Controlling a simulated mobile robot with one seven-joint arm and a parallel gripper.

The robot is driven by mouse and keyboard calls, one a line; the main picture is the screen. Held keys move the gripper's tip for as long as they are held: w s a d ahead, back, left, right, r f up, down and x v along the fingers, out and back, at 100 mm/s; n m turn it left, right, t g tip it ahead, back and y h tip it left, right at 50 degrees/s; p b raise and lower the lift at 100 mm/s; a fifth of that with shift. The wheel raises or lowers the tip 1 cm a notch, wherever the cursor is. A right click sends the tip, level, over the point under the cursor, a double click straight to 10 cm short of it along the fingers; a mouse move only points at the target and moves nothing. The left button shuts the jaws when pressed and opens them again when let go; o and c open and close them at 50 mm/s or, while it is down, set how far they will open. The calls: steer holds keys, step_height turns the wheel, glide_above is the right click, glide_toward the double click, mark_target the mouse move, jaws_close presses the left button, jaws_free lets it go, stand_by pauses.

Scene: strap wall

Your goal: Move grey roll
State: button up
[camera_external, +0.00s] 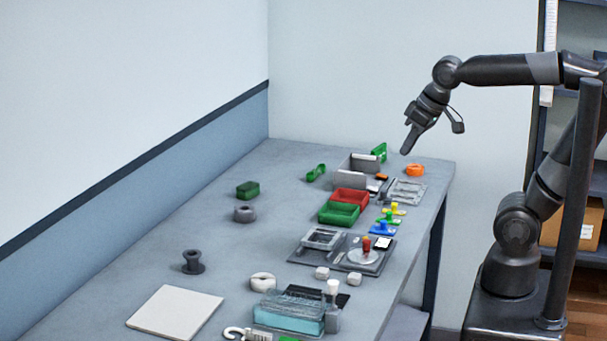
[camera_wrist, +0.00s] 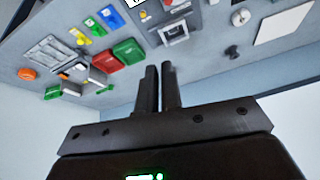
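I cannot make the roll out in the wrist view. My gripper (camera_external: 405,152) is raised above the far right part of the table, well away from the roll, and points down. In the wrist view its two fingers (camera_wrist: 160,70) are close together with only a thin gap, and nothing shows between them.
A dark spool (camera_external: 193,262) stands nearer on the table, and a white roll (camera_external: 263,282) lies to its right. Red (camera_external: 351,201) and green (camera_external: 338,214) bins and trays fill the right side. The wall (camera_external: 150,170) borders the left. The table around the grey roll is mostly clear.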

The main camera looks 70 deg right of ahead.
steer(key=w+d+r+m, duration=0.1)
steer(key=w, duration=0.3)
steer(key=w+r+m, duration=0.1)
steer(key=w, duration=0.4)
steer(key=w+d+r+m+g, duration=0.1)
steer(key=w+r+m, duration=0.1)
steer(key=w, duration=0.3)
steer(key=shift+d, duration=0.3)
jaws_close()
steer(key=m+g, duration=0.4)
steer(key=m, duration=0.8)
glide_above(259, 208)
step_height(259, 208, down, 22)
step_height(259, 208, down, 9)
steer(key=shift+r, duration=0.1)
steer(key=a, duration=0.3)
steer(key=shift+f, duration=0.3)
steer(key=shift+a, duration=0.5)
